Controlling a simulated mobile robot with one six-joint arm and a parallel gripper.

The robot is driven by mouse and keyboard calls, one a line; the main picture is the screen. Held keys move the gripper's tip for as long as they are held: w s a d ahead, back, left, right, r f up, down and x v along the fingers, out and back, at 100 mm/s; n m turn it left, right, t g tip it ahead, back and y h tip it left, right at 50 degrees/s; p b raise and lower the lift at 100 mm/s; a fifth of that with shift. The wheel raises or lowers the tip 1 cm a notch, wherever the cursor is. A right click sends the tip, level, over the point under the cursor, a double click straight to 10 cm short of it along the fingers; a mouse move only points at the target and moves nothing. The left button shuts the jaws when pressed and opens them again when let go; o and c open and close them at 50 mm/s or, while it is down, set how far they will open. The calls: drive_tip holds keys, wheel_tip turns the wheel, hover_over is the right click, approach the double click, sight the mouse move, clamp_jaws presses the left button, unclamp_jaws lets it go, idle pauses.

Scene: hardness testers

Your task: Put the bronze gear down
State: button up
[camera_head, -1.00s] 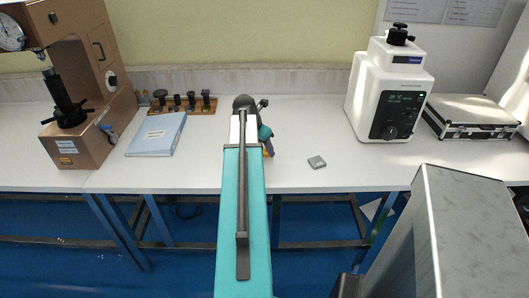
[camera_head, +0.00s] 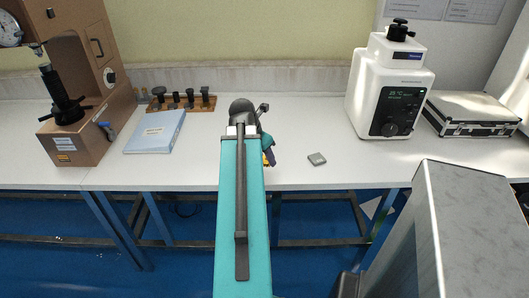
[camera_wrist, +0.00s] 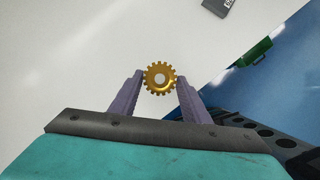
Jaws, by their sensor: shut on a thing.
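The bronze gear (camera_wrist: 159,78) is a small gold-coloured toothed wheel with a pale centre. In the wrist view it sits between the tips of the two purple-grey fingers of my gripper (camera_wrist: 159,85), which is shut on it. The white tabletop (camera_wrist: 75,50) lies behind the gear in that view, with the table edge to the right. Whether the gear touches the tabletop cannot be told. In the head view my arm hides the gear, and only a part of my gripper (camera_head: 268,156) shows over the front of the table.
A small grey block (camera_head: 317,159) lies right of my gripper. A white tester (camera_head: 387,85) and a silver case (camera_head: 470,115) stand farther right. A brown tester (camera_head: 80,100), a blue-white book (camera_head: 155,132) and a wooden rack (camera_head: 181,104) are left. Clear tabletop lies between.

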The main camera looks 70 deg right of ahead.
sight(265, 163)
drive_tip(key=shift+s+a, duration=0.25)
drive_tip(key=shift+a, duration=0.4)
drive_tip(key=shift+b, duration=1)
drive_tip(key=shift+a+b, duration=0.15)
drive_tip(key=shift+b, duration=1.05)
drive_tip(key=b, duration=0.3)
drive_tip(key=shift+s+a, duration=0.25)
drive_tip(key=shift+a, duration=0.15)
drive_tip(key=a+b, duration=0.1)
drive_tip(key=b, duration=0.2)
drive_tip(key=shift+s+b, duration=0.15)
drive_tip(key=shift+b, duration=0.25)
drive_tip(key=shift+s+a+r+b, duration=0.15)
drive_tip(key=shift+s+a+b, duration=0.15)
drive_tip(key=shift+a+b, duration=0.45)
drive_tip(key=shift+s+a+r+b, duration=0.2)
drive_tip(key=shift+a+b, duration=0.35)
drive_tip(key=shift+b, duration=0.4)
